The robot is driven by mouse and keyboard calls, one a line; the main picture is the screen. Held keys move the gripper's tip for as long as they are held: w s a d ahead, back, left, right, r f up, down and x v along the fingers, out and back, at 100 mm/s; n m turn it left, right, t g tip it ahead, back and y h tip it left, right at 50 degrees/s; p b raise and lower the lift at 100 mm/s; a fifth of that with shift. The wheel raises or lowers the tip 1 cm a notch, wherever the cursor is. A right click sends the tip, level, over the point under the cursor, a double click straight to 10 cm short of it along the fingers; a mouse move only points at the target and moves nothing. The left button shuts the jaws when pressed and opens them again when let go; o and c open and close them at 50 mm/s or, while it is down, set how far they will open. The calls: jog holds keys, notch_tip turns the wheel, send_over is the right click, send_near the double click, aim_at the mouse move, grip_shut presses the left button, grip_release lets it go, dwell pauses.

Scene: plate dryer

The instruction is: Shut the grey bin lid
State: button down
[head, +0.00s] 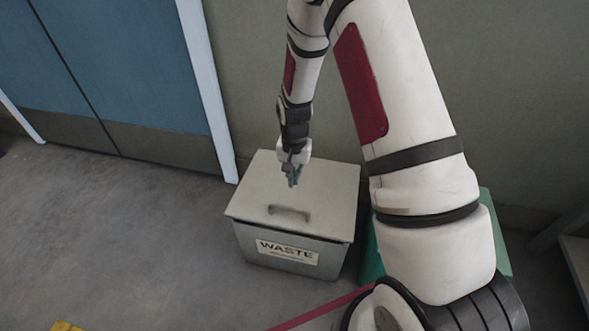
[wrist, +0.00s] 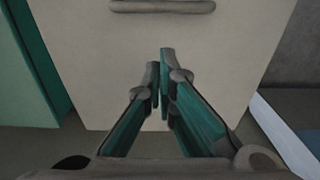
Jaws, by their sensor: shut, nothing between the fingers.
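The grey waste bin (head: 250,245) stands on the floor against the wall, with a WASTE label on its front. Its pale grey lid (head: 255,190) lies over the top, nearly level, with a dark line under its front edge; I cannot tell if it is fully flush. The lid handle (head: 290,212) is near the front edge. In the wrist view the lid (wrist: 90,60) fills the middle and the handle (wrist: 162,7) is at the top. My gripper (head: 294,181) is shut and empty above the lid, behind the handle. Its fingertips (wrist: 159,62) point toward the lid; contact is unclear.
A green bin (head: 372,262) stands close on the right, partly hidden by my arm. A blue door (head: 130,70) with a white frame is at the left. A red strip (head: 320,311) and a yellow object (head: 67,326) are at the front. The left floor is clear.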

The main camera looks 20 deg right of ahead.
jog(key=f, duration=0.1)
jog(key=s+f+b, duration=0.1)
jog(key=a+f, duration=0.1)
jog(key=f, duration=0.1)
jog(key=shift+s, duration=0.15)
jog(key=shift+s+a+f+b, duration=0.3)
jog(key=shift+s+f+b, duration=0.1)
jog(key=shift+f+b, duration=0.1)
